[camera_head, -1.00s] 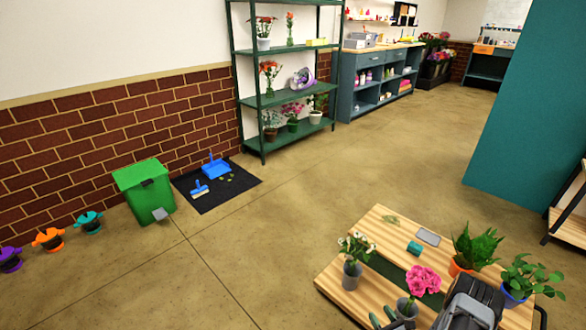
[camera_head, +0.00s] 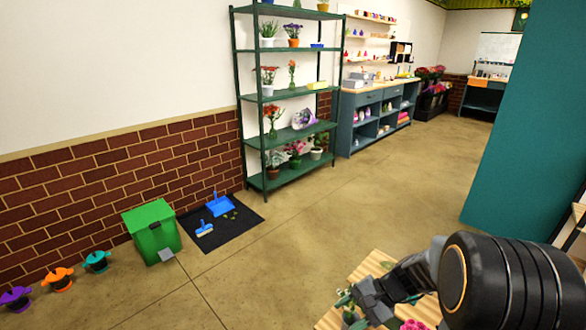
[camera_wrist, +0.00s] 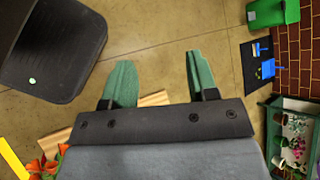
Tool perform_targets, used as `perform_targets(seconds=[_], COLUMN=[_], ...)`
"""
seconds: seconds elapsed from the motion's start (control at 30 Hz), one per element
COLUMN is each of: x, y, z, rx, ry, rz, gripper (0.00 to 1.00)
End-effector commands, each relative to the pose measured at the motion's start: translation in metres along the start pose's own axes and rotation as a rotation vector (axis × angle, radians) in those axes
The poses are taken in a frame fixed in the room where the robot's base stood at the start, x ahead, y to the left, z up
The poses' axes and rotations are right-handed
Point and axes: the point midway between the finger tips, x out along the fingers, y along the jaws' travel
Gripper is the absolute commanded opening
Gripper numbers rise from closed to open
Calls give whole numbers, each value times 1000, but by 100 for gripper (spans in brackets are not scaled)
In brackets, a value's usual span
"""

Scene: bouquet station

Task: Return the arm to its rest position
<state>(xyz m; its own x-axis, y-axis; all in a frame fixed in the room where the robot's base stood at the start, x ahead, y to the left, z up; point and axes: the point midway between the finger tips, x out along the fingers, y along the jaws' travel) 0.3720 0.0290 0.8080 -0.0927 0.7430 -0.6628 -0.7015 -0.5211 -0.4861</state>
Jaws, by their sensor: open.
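My gripper (camera_wrist: 160,80) shows in the wrist view with two green fingers spread apart. Nothing is held between them, and bare floor shows in the gap. In the head view my arm reaches in from the lower right and the gripper (camera_head: 350,308) hangs over the wooden table (camera_head: 372,268). The arm hides most of the table and its plants. A bit of pink flower (camera_head: 413,325) shows beneath the arm.
A green bin (camera_head: 152,232) and a dark mat (camera_head: 240,222) with a blue dustpan (camera_head: 220,204) lie left. A green shelf (camera_head: 290,176) with plants stands against the wall. A teal panel (camera_head: 525,140) rises at right. The middle floor is clear.

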Motion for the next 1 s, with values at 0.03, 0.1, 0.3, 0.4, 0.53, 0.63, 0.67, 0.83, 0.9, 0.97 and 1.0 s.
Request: perform_targets(seconds=[0.03,0.1,0.3,0.4,0.53,0.63,0.67,0.83,0.9,0.97,1.0], x=[-23,-41,-95,-117,-138,-149,-152,-157,-157,-156,-156], y=[-14,-18,-29,-34,-40,-43,-43,-44,-43,-43,-43], z=[31,58,115,134,151,159,160,163,162,162,162], rx=[-92,-208,-508,-624,-737,-789,-801,-830,-831,-830,-830], ry=[59,139,383,490,598,652,663,693,694,693,693], rz=[83,195,444,525,595,627,633,651,652,651,651], gripper=[54,54,54,54,54,54,54,54,54,54,54])
